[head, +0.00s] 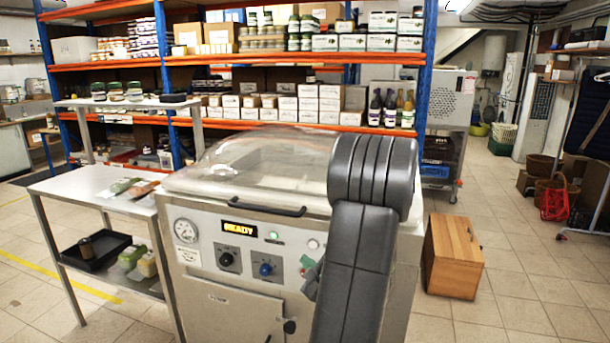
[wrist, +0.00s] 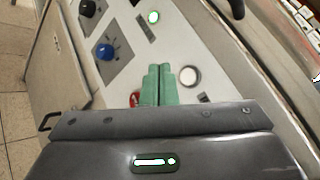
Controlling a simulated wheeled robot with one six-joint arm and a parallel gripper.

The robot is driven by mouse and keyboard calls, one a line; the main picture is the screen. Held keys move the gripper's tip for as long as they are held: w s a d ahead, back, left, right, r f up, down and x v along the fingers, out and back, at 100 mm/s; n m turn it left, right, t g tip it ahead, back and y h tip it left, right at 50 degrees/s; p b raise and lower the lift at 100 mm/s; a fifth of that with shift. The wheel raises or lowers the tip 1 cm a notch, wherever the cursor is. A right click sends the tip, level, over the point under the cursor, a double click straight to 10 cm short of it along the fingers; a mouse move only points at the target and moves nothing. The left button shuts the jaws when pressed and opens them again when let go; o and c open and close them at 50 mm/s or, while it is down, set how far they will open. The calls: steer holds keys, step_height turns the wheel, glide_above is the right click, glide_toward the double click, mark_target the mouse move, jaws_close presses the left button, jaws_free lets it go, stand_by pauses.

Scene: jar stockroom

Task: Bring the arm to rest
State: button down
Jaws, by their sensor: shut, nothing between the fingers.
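My gripper (wrist: 158,69) shows in the wrist view as two green fingers pressed together with nothing between them. It is in front of the control panel of a steel machine (head: 240,310), near a round white button (wrist: 189,76) and to the right of a blue knob (wrist: 104,51). I cannot tell whether the fingertips touch the panel. In the head view my dark grey arm stands in front of the right part of the machine and hides most of the gripper.
The machine's clear domed lid (head: 265,160) is down and its display (head: 240,229) is lit. A steel side table (head: 85,185) stands at the left. A wooden box (head: 452,255) is on the floor at the right. Stocked shelves (head: 290,59) stand behind. Floor at the right front is clear.

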steer(key=b, duration=0.3)
steer(key=shift+w+f, duration=0.2)
steer(key=shift+w, duration=0.1)
steer(key=shift+d+b, duration=0.1)
steer(key=shift+b, duration=0.55)
steer(key=r+p, duration=0.1)
steer(key=p, duration=0.3)
steer(key=shift+p, duration=0.35)
